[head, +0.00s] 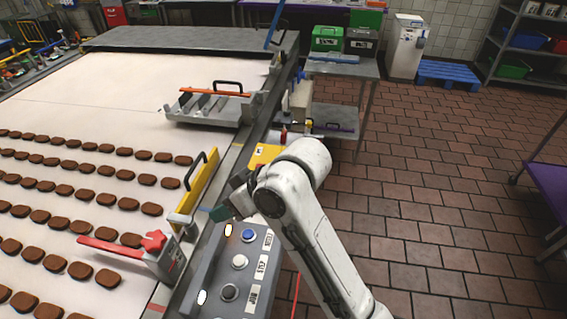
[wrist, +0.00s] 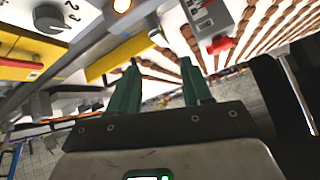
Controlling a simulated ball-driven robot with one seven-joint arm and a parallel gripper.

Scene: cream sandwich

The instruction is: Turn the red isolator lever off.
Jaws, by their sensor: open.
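A grey box with a label (head: 172,262) sits at the belt's near right edge. A red star-shaped knob (head: 154,240) and a long red bar (head: 112,246) are beside it; which red part is the isolator lever is not certain. In the wrist view a grey box (wrist: 212,18) at the top has a red part (wrist: 220,45), probably the same unit. My gripper (head: 217,213) is to the right of the red knob, apart from it, partly hidden by my arm. In the wrist view its two teal fingers (wrist: 160,75) are spread with nothing between them.
A yellow guard with a black handle (head: 196,186) stands between belt and gripper. A grey button panel (head: 238,262) is just below the gripper. Rows of brown biscuits (head: 95,175) lie on the white belt (head: 130,85). The tiled floor (head: 430,190) on the right is clear.

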